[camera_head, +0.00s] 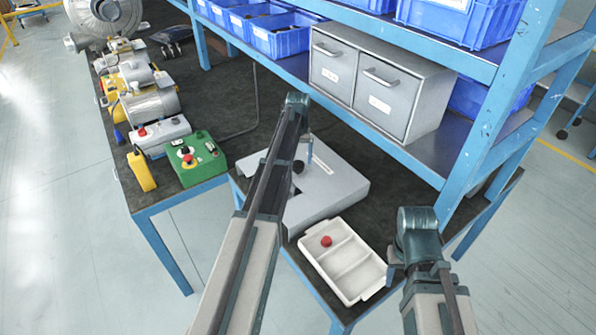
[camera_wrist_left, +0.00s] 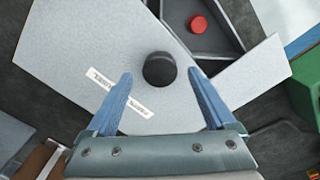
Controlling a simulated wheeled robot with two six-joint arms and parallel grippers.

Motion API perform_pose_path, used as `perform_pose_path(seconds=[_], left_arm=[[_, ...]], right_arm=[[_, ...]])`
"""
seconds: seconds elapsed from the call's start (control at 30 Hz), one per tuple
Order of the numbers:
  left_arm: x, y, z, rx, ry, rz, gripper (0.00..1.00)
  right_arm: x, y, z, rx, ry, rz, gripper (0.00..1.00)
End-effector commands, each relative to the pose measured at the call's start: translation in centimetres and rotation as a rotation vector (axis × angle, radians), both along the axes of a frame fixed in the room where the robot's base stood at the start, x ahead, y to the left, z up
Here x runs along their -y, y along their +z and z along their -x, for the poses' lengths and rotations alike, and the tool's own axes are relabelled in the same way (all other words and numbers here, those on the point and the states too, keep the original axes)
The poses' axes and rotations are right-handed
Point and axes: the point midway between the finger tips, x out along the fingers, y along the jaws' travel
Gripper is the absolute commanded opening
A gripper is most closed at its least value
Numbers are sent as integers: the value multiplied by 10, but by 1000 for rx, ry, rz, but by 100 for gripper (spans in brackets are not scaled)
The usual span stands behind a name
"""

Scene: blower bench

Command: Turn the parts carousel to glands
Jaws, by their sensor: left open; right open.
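The parts carousel is under a pale grey cover (camera_head: 335,190) on the bench. A round black knob (camera_wrist_left: 160,70) stands on the cover, and a white label (camera_wrist_left: 118,98) lies beside it; the print is too small to read. A cut-out in the cover shows a dark compartment (camera_wrist_left: 208,38) with a red round part (camera_wrist_left: 199,23). My left gripper (camera_wrist_left: 164,80) is open above the cover, its blue fingers on either side of the knob with gaps. In the head view my left arm hides part of the cover. My right gripper (camera_head: 393,272) is open beside the white tray.
The white divided tray (camera_head: 345,262) holds a red part (camera_head: 326,241). A green control box (camera_head: 197,159) with buttons stands left of the carousel. A grey two-drawer cabinet (camera_head: 375,82) and blue bins (camera_head: 283,36) sit on the shelf behind. A blue post (camera_head: 497,110) rises at right.

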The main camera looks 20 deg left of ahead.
Motion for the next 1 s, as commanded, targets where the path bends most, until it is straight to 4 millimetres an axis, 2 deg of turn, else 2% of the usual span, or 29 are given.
perform_pose_path(seconds=[0.03,0.13,0.5,0.57,1.0], left_arm=[[0,-13,0,0,0,0,88],[0,-21,0,0,0,0,88],[0,-23,0,0,0,0,88],[0,-23,0,0,0,0,80],[0,-23,0,0,0,0,0]], right_arm=[[0,-13,0,0,0,0,50],[0,-21,0,0,0,0,50],[0,-23,0,0,0,0,50],[0,-23,0,0,0,0,50],[0,-23,0,0,0,0,50]])
